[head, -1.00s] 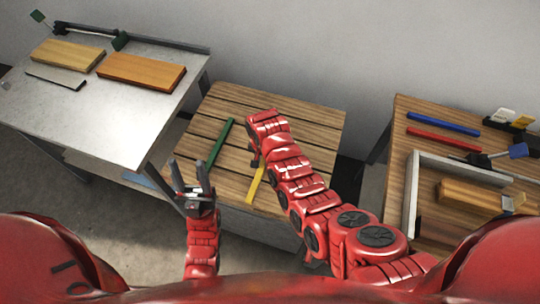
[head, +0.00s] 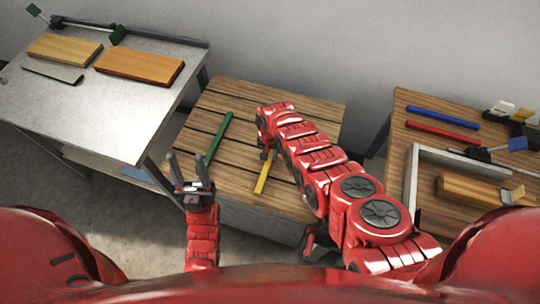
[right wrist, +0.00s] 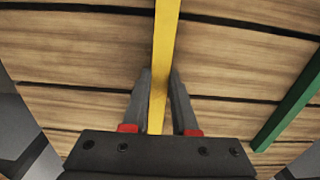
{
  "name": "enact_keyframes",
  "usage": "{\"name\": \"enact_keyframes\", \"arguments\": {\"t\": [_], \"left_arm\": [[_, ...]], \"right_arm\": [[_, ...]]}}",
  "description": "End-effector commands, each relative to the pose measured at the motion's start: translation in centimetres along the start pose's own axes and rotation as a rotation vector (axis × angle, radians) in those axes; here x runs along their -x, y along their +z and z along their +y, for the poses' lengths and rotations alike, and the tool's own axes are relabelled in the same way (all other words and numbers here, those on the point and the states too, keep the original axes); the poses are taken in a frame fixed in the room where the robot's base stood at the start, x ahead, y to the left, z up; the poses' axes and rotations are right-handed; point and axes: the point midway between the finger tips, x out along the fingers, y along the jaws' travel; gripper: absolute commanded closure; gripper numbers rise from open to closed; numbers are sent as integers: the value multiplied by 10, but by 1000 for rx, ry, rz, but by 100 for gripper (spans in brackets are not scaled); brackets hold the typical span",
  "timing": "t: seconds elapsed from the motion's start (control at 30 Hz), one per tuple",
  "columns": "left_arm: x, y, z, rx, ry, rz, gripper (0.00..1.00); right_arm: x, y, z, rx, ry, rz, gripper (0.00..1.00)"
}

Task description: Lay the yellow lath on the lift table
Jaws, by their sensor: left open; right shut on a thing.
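The yellow lath (head: 263,178) is at the slatted wooden table (head: 225,93), which I take for the lift table, in the head view. My right gripper (head: 267,155), partly hidden by my right arm, is shut on the lath. In the right wrist view the lath (right wrist: 166,35) runs between the two grey fingers (right wrist: 160,85), with slats behind it. I cannot tell whether the lath touches the slats. My left gripper (head: 187,168) is open and empty near the table's left front edge.
A green lath (head: 218,138) lies on the slats to the left of the yellow one. A grey bench (head: 110,110) with wooden boards stands left. A wooden table (head: 400,150) on the right holds a blue bar (head: 442,117), a red bar (head: 441,133) and a grey frame (head: 412,190).

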Motion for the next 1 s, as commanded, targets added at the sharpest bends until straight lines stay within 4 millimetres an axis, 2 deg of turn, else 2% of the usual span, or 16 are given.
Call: {"name": "enact_keyframes", "arguments": {"t": [0.33, 0.37, 0.5, 0.53, 0.8, 1.0], "left_arm": [[4, 1, 0, 0, 0, 0, 50], [4, 1, 0, 0, 0, 0, 50], [2, 0, 0, 0, 0, 0, 50], [2, 0, 0, 0, 0, 0, 50], [2, 0, 0, 0, 0, 0, 50], [-12, -2, -1, 0, 0, 0, 50]], "right_arm": [[-4, 0, 0, 0, 0, 1, 100], [-3, 0, 0, 0, 0, 1, 72], [-2, 0, 0, 0, 0, 1, 47], [-2, 0, 0, 0, 0, 1, 44], [-1, 0, 0, 0, 0, 1, 44], [14, -1, 0, 1, -2, 3, 44]]}}
